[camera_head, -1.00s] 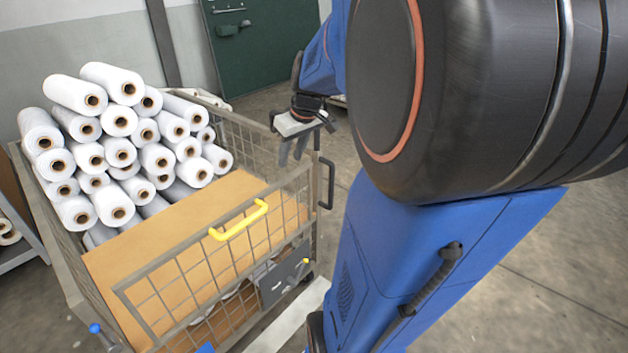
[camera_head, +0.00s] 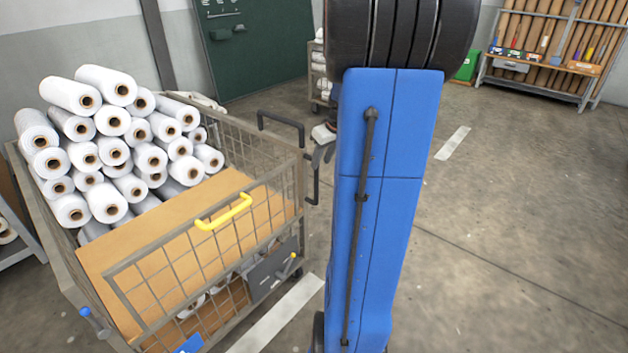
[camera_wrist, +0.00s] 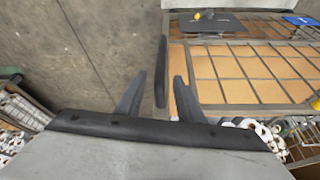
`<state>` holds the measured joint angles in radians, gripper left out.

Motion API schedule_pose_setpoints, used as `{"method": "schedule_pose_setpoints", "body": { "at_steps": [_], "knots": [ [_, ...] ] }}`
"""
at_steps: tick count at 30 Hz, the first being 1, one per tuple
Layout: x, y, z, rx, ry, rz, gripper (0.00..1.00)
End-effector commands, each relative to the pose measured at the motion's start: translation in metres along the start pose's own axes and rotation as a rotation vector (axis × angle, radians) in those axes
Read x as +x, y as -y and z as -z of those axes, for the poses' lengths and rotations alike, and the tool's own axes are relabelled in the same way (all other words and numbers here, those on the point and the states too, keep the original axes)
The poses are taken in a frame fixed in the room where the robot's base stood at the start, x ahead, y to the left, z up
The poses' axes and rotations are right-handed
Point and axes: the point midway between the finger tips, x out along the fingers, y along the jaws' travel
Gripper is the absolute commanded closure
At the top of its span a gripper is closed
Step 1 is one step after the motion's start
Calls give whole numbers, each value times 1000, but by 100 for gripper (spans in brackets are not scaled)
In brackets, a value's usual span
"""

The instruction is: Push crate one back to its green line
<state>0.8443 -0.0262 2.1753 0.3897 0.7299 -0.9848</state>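A wire-mesh crate (camera_head: 250,135) stands at the left of the head view, loaded with stacked white rolls. I take it for crate one, but I cannot read its label. It has a yellow handle (camera_head: 224,212) on its front gate and a black side handle (camera_head: 313,180). My gripper (camera_head: 325,155) is beside that side handle, partly hidden behind my arm. In the wrist view, the gripper (camera_wrist: 158,98) has its two fingers apart, with the black handle (camera_wrist: 161,70) showing between their tips. I cannot tell whether they touch it. No green line is in view.
White stripes mark the floor (camera_head: 275,318) by the crate. A dark green cabinet (camera_head: 260,60) stands at the back. A rack of brown tubes (camera_head: 545,45) stands at the far right, beside a green box (camera_head: 467,66). The floor on the right is open.

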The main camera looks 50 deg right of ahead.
Motion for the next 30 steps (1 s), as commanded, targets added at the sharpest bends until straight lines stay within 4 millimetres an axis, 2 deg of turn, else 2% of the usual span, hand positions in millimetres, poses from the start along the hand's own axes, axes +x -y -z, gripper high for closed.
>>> {"method": "schedule_pose_setpoints", "body": {
  "at_steps": [3, 15, 21, 30],
  "knots": [
    [23, 1, -1, 0, 3, 3, 66],
    [90, 1, -1, 0, 3, 2, 66],
    [108, 0, 0, 0, 1, 1, 66],
    [114, 0, 0, 0, 0, -1, 66]
  ]
}}
